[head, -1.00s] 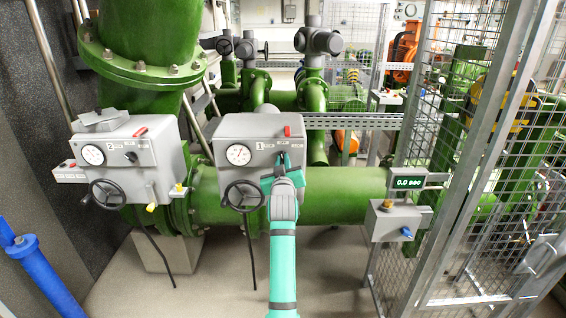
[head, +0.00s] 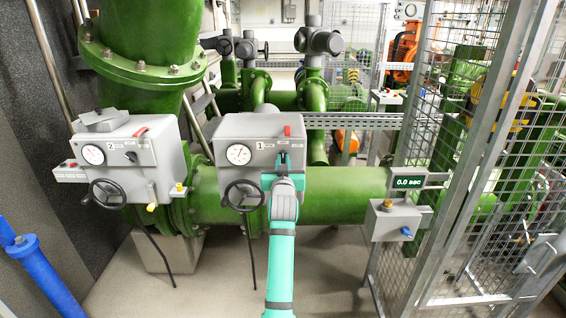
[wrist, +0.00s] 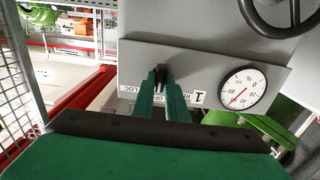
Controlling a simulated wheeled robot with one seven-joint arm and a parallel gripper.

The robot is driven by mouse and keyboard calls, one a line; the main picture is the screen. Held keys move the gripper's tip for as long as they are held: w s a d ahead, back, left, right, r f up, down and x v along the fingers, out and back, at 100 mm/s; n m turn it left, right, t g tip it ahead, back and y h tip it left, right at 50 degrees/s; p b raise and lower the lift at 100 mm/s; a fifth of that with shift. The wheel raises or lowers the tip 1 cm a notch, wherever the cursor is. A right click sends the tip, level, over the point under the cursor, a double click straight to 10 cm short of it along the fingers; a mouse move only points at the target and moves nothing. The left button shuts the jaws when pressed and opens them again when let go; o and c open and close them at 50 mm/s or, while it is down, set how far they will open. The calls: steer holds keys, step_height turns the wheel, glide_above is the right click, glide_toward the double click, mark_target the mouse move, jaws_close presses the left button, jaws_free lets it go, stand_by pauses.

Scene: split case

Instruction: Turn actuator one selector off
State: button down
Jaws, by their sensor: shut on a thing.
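Actuator one (head: 225,130) is a grey box marked "1" on the green pipe in the head view, with a round gauge (head: 238,154) and a red lever (head: 287,131) on top. My gripper (head: 284,158) is at the right part of its front panel. In the wrist view the panel (wrist: 205,73) fills the middle, with the gauge at its right. My teal fingers (wrist: 161,76) are shut on the small black selector (wrist: 161,70), which shows only in part between the dark fingertips. The fingers cover part of its label, so its exact setting cannot be read. In the head view the selector is hidden.
A black handwheel (head: 243,195) is left of my gripper. Actuator two (head: 150,160) stands further left. A grey control box (head: 395,220) with a blue knob and a display (head: 408,183) reading 0.0 sec stand at the right, beside the mesh fence (head: 480,220).

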steer(key=c, duration=1.8)
jaws_free()
steer(key=shift+r, duration=0.1)
steer(key=shift+o, duration=0.2)
steer(key=s, duration=1)
steer(key=shift+s, duration=0.4)
steer(key=s+d+f+g, duration=0.1)
steer(key=s+f, duration=2.4)
steer(key=f, duration=0.4)
steer(key=s+f+g, duration=0.1)
steer(key=s+f, duration=0.1)
steer(key=s, duration=0.9)
steer(key=s+f, duration=0.2)
steer(key=s, duration=0.8)
steer(key=s+r, duration=0.2)
steer(key=s, duration=0.6)
steer(key=s+r, duration=0.2)
steer(key=s, duration=0.6)
steer(key=shift+a+r+g, duration=0.3)
steer(key=shift+a, duration=0.15)
